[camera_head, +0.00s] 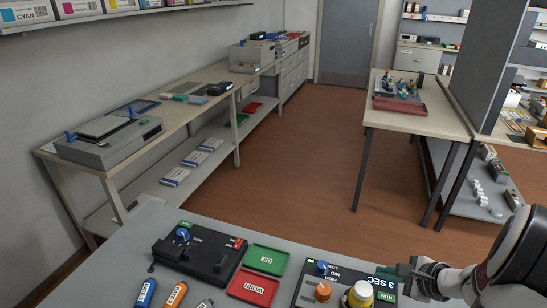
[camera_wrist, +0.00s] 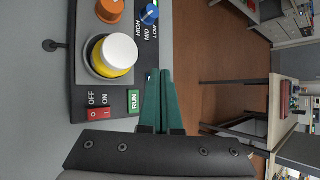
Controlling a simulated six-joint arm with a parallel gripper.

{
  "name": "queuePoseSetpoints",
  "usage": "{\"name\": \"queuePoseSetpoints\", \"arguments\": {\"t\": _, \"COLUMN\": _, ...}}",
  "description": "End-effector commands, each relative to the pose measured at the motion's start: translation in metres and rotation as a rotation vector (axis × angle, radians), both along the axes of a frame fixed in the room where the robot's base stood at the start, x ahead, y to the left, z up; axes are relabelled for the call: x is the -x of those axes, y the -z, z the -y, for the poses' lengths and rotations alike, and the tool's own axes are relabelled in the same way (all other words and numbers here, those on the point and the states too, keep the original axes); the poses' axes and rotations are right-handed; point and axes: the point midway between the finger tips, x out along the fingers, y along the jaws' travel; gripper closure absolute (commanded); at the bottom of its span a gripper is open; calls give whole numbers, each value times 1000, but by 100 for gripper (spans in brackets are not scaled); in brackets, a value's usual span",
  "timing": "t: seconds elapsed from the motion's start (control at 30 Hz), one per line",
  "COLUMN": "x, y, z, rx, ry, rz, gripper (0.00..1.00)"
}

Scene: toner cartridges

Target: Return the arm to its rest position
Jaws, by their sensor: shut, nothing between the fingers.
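My gripper (camera_head: 384,270) comes in from the lower right of the head view, its green fingers at the right edge of a control box. In the wrist view the green fingers of my gripper (camera_wrist: 160,73) lie together with nothing between them. The control box (camera_head: 310,292) has a blue knob (camera_head: 322,268), an orange knob (camera_head: 323,291) and a yellow knob with a white top (camera_head: 361,293). In the wrist view the fingers are beside its yellow knob (camera_wrist: 112,54) and green RUN label (camera_wrist: 133,101). I cannot tell whether they touch the box.
A black unit (camera_head: 200,250) with a blue knob stands left on the grey bench (camera_head: 130,240). A green OK tray (camera_head: 266,260) and a red WORN tray (camera_head: 252,287) lie beside it. Several small cartridges (camera_head: 175,294) lie in front. Open floor (camera_head: 310,160) lies beyond the bench.

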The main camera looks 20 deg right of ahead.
Motion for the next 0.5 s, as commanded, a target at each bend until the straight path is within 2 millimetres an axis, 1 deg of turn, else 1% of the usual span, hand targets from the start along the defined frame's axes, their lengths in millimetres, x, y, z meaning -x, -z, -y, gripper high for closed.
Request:
{"name": "queuePoseSetpoints", "arguments": {"t": 0.03, "x": -19, "y": -16, "z": -30, "rx": 18, "ry": -110, "rz": -5, "gripper": 100}}
{"name": "queuePoseSetpoints", "arguments": {"t": 0.07, "x": -29, "y": -26, "z": -54, "rx": 30, "ry": -195, "rz": -11, "gripper": 100}}
{"name": "queuePoseSetpoints", "arguments": {"t": 0.1, "x": -41, "y": -40, "z": -91, "rx": 48, "ry": -327, "rz": -25, "gripper": 100}}
{"name": "queuePoseSetpoints", "arguments": {"t": 0.17, "x": -48, "y": -60, "z": -154, "rx": 79, "ry": -538, "rz": -53, "gripper": 100}}
{"name": "queuePoseSetpoints", "arguments": {"t": 0.2, "x": -44, "y": -71, "z": -196, "rx": 105, "ry": -684, "rz": -78, "gripper": 100}}
{"name": "queuePoseSetpoints", "arguments": {"t": 0.27, "x": -26, "y": -84, "z": -256, "rx": 157, "ry": -911, "rz": -126, "gripper": 100}}
{"name": "queuePoseSetpoints", "arguments": {"t": 0.3, "x": -6, "y": -91, "z": -291, "rx": 202, "ry": -1062, "rz": -163, "gripper": 100}}
{"name": "queuePoseSetpoints", "arguments": {"t": 0.33, "x": 12, "y": -95, "z": -314, "rx": 241, "ry": -1173, "rz": -195, "gripper": 100}}
{"name": "queuePoseSetpoints", "arguments": {"t": 0.37, "x": 32, "y": -97, "z": -332, "rx": 286, "ry": -1279, "rz": -226, "gripper": 100}}
{"name": "queuePoseSetpoints", "arguments": {"t": 0.4, "x": 58, "y": -99, "z": -349, "rx": 351, "ry": -1408, "rz": -268, "gripper": 100}}
{"name": "queuePoseSetpoints", "arguments": {"t": 0.43, "x": 76, "y": -99, "z": -355, "rx": 399, "ry": -1485, "rz": -297, "gripper": 100}}
{"name": "queuePoseSetpoints", "arguments": {"t": 0.5, "x": 106, "y": -98, "z": -361, "rx": 495, "ry": -1616, "rz": -348, "gripper": 100}}
